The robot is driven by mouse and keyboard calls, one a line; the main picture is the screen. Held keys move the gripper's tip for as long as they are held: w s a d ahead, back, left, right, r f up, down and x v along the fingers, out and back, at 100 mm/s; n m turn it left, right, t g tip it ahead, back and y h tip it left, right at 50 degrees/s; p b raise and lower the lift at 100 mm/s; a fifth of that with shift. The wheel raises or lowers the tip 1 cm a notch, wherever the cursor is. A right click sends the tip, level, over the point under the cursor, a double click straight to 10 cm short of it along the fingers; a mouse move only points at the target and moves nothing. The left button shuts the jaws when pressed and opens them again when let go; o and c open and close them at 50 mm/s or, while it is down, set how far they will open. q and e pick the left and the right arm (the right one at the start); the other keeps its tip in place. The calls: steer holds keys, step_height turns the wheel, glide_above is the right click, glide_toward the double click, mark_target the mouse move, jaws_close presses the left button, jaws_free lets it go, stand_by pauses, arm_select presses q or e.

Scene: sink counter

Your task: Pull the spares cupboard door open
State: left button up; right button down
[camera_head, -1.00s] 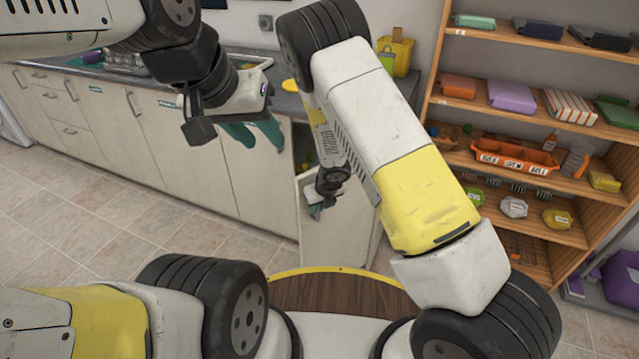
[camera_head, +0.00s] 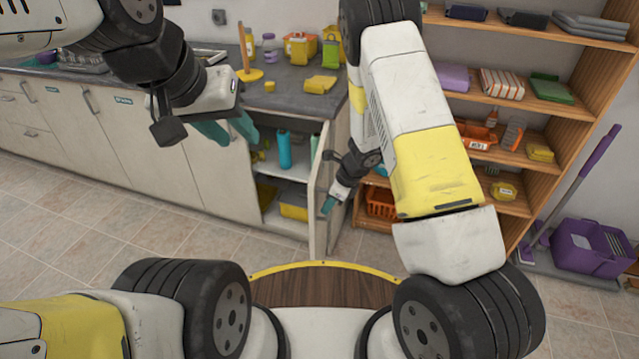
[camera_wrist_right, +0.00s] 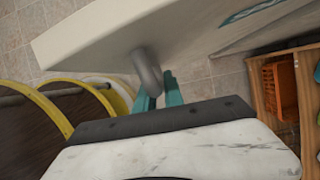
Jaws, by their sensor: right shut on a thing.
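The spares cupboard door (camera_head: 319,205) is a pale panel that stands swung well out from the counter front, seen nearly edge-on in the head view. My right gripper (camera_head: 328,204) is at its outer face. In the right wrist view, the teal fingers (camera_wrist_right: 159,92) are shut on the grey handle (camera_wrist_right: 147,68) of the door (camera_wrist_right: 105,35). The open cupboard shows a shelf (camera_head: 284,170) with a teal bottle (camera_head: 285,150) and yellow containers (camera_head: 294,206) below. My left gripper (camera_head: 228,129) is raised before the counter, its teal fingers apart and empty.
Wooden shelving (camera_head: 598,95) with bins and boxes stands right of the door; an orange basket (camera_head: 381,203) sits low beside it. A purple bucket (camera_head: 590,247) and a mop (camera_head: 570,190) are further right. The counter (camera_head: 285,92) holds yellow items. Tiled floor is clear at left.

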steer(key=shift+d, duration=0.4)
steer(key=c, duration=1.5)
jaws_free()
steer(key=shift+o, duration=0.2)
steer(key=w+v, duration=0.1)
steer(key=v, duration=0.6)
steer(key=shift+s+r, duration=0.4)
steer(key=shift+s, duration=0.15)
steer(key=shift+s+d, duration=0.1)
